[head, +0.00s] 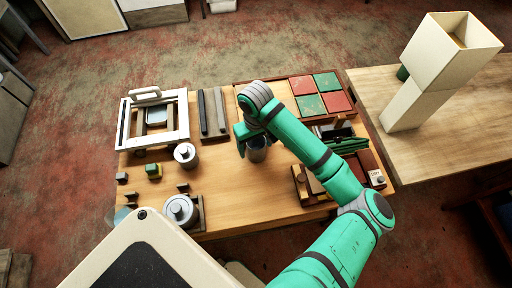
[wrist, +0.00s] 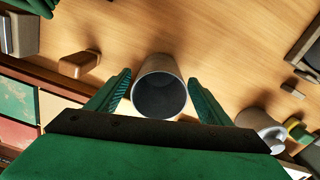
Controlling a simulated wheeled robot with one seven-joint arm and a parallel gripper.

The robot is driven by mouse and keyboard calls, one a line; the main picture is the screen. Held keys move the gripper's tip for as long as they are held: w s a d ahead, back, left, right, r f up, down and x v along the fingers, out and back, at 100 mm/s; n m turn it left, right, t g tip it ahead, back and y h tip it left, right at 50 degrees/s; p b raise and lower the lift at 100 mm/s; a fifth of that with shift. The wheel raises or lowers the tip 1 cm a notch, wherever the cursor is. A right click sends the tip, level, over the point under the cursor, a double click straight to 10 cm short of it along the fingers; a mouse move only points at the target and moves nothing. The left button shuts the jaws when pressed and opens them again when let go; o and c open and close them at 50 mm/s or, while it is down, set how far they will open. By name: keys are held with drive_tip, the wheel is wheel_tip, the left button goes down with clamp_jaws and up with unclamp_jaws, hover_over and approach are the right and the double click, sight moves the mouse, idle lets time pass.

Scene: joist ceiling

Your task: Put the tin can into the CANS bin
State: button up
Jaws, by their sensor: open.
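The grey tin can (head: 257,150) stands on the wooden table (head: 230,205), below the end of my arm in the head view. In the wrist view the can (wrist: 159,88) is seen from above as a grey cylinder with a dark open top. My gripper (wrist: 160,92) is open, one green finger on each side of the can, with a gap visible on both sides. In the head view my gripper (head: 246,140) hides part of the can. I cannot make out a label reading CANS in either view.
A tray with red and green squares (head: 293,83) lies at the back right. A white frame with a handle (head: 181,122) is at the back left. Grey lidded canisters (head: 185,153) stand on the left. A tall cream container (head: 423,85) stands on the other table.

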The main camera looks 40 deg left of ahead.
drive_tip(key=shift+w+f, duration=0.1)
drive_tip(key=shift+f, duration=1.15)
drive_tip(key=c, duration=1.2)
drive_tip(key=shift+r, duration=0.15)
drive_tip(key=shift+r, duration=0.5)
wheel_tip(320, 180, up, 2)
drive_tip(key=shift+r, duration=0.1)
drive_tip(key=s+d+r, duration=0.2)
drive_tip(key=s+r, duration=0.2)
drive_tip(key=s, duration=0.2)
drive_tip(key=s+d+r, duration=0.2)
drive_tip(key=s+r, duration=0.3)
drive_tip(key=s, duration=0.2)
drive_tip(key=shift+s+d+r, duration=0.15)
drive_tip(key=shift+d+r, duration=0.1)
drive_tip(key=shift+r, duration=0.05)
